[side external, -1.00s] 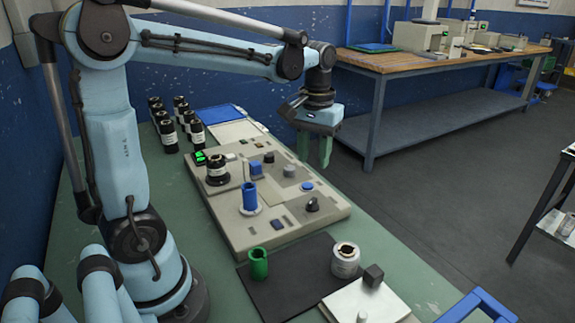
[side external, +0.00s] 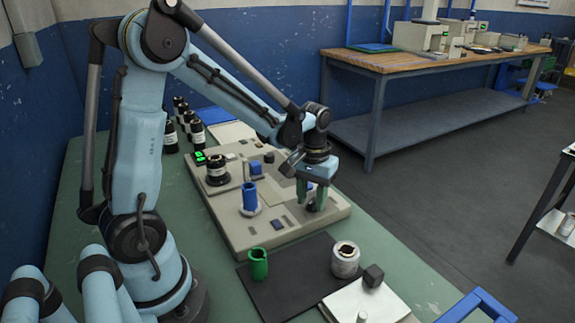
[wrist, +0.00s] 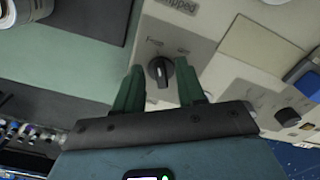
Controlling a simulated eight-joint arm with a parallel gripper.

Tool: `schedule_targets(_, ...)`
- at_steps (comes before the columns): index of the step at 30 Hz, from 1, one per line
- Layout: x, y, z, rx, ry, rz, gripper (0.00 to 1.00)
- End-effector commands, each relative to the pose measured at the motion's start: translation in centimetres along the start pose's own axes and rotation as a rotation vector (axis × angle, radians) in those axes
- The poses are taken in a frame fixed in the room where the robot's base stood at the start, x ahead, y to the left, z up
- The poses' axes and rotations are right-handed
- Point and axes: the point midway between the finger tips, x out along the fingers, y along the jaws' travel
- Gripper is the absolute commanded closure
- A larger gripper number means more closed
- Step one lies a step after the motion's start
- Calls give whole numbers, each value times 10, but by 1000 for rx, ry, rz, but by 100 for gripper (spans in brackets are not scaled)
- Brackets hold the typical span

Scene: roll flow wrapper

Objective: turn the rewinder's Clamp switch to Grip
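The Clamp switch looks to be the black rotary knob (wrist: 160,72) on a grey panel of the beige machine (side external: 232,222). Small labels sit above it on either side, too blurred to read surely. In the side view the knob (side external: 311,207) is partly hidden by my fingers. My gripper (wrist: 159,67) points down at the knob, with one green finger on each side and gaps between fingers and knob. It is open and holds nothing. My gripper is also over the machine's right front corner in the side view (side external: 311,201).
A blue cylinder (side external: 250,196) and a dark roll (side external: 217,172) stand on the machine. In front, a black mat (side external: 290,285) bears a green cup (side external: 258,264) and a white roll (side external: 345,260).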

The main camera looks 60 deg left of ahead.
Motion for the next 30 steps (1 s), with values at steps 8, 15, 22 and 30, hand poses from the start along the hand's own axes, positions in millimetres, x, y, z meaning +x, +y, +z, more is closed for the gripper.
schedule_targets(8, 2, 0, 0, 0, 0, 0, 61)
schedule_targets(15, 1, 0, 0, 0, 0, 0, 93)
schedule_targets(22, 1, 0, 0, 1, 0, 0, 100)
schedule_targets(30, 1, 0, 0, 54, 0, 0, 100)
